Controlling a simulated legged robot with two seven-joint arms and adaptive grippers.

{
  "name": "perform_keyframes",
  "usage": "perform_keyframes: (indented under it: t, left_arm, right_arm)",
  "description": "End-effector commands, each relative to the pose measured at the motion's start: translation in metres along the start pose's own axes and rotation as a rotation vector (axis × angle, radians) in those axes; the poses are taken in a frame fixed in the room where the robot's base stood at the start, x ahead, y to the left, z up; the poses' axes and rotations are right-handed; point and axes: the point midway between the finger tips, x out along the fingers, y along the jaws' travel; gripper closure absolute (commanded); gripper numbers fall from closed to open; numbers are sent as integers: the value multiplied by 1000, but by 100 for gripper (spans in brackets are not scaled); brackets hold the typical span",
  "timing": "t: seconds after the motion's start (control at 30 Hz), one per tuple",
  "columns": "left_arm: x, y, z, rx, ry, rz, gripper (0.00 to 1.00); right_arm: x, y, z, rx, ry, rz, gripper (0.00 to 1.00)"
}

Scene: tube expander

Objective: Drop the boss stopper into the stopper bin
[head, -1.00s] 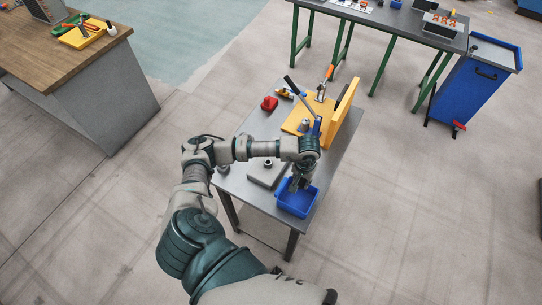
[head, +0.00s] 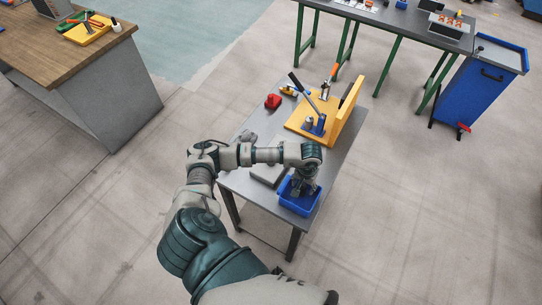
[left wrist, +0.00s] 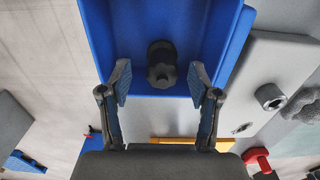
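The stopper bin is an open blue box (head: 299,208) at the near right corner of the metal table. It fills the upper middle of the left wrist view (left wrist: 112,30). My left gripper (head: 304,193) is over the bin, pointing down. In the left wrist view its fingers (left wrist: 160,84) are spread wide. The dark, knobbed boss stopper (left wrist: 162,66) shows between and beyond the fingertips, against the bin's blue inside, with a gap on both sides. I cannot tell whether it rests on the bin floor. My right gripper is not in view.
A grey block (head: 262,174) lies left of the bin, partly under my arm; its round boss (left wrist: 270,97) shows in the left wrist view. Behind stand a yellow fixture (head: 343,112) with a lever and a red object (head: 273,101). Floor around the table is clear.

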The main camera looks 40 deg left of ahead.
Motion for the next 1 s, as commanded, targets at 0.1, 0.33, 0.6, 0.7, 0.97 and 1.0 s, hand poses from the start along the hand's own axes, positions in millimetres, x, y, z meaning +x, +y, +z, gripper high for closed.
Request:
perform_keyframes:
  t: [0.1, 0.33, 0.6, 0.7, 0.97, 1.0]
  left_arm:
    - [0, 0, 0, 0, 0, 0, 38]
    - [-24, -1, -2, 1, 3, 2, 38]
    - [-84, -1, -2, 0, 3, 3, 38]
    - [-101, -1, -2, 1, 2, 3, 38]
    - [-118, -1, -2, -1, -1, 1, 38]
    - [-119, -1, -2, -1, -1, 1, 38]
  right_arm:
    - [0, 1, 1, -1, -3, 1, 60]
    - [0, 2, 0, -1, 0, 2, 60]
    - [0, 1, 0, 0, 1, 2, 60]
    - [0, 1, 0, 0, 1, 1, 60]
    - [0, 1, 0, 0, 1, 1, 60]
    - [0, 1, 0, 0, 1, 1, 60]
